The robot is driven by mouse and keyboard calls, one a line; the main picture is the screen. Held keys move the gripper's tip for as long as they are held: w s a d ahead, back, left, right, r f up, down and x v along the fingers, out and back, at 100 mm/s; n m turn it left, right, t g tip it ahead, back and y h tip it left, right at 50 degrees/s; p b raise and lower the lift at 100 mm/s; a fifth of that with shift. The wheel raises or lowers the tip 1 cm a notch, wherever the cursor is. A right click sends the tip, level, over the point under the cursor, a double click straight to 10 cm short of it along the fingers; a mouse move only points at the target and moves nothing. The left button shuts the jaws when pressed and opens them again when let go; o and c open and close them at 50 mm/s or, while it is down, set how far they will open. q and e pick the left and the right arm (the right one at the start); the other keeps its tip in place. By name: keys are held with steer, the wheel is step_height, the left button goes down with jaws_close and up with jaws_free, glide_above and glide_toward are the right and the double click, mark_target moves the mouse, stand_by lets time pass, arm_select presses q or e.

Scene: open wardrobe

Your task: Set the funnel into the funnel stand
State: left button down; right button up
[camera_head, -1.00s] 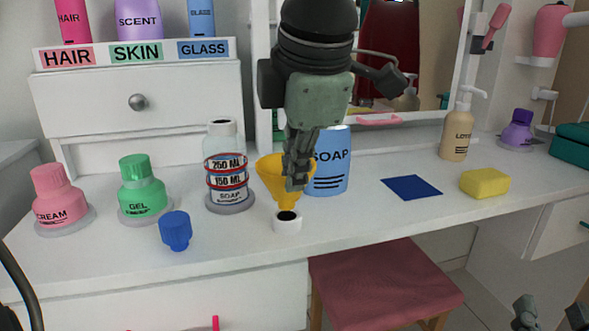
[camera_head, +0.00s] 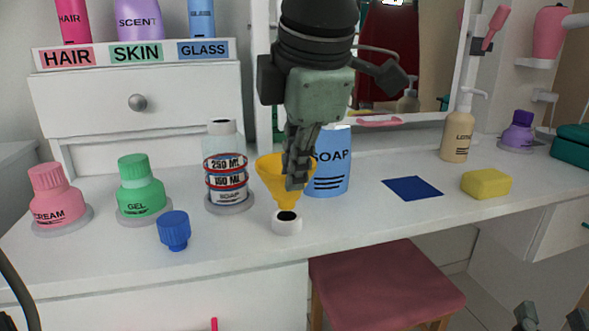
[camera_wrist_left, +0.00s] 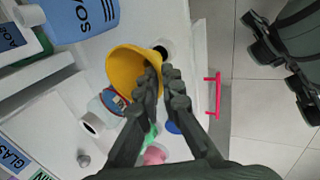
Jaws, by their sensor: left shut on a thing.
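The yellow funnel (camera_head: 277,178) is in my left gripper (camera_head: 295,185), shut on its right side, with its wide mouth up. Its spout points down just above the small white funnel stand (camera_head: 286,226), whose dark hole faces up. In the left wrist view the funnel (camera_wrist_left: 122,68) lies by the left fingers, its spout end close to the stand's dark hole (camera_wrist_left: 167,46). I cannot tell whether the tip is directly over the hole. My right gripper (camera_head: 552,318) is empty at the bottom right, its two fingertips apart.
Behind the funnel stands a blue soap bottle (camera_head: 333,175). A blue mat (camera_head: 412,188) and yellow sponge (camera_head: 486,184) lie right. The counter right of the stand is clear.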

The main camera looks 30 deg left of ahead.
stand_by(0.8)
arm_select(q)
steer(key=shift+f+b, duration=1.55)
steer(key=shift+b, duration=0.4)
steer(key=c, duration=1.6)
jaws_free()
steer(key=v, duration=1.2)
steer(key=shift+s, duration=0.1)
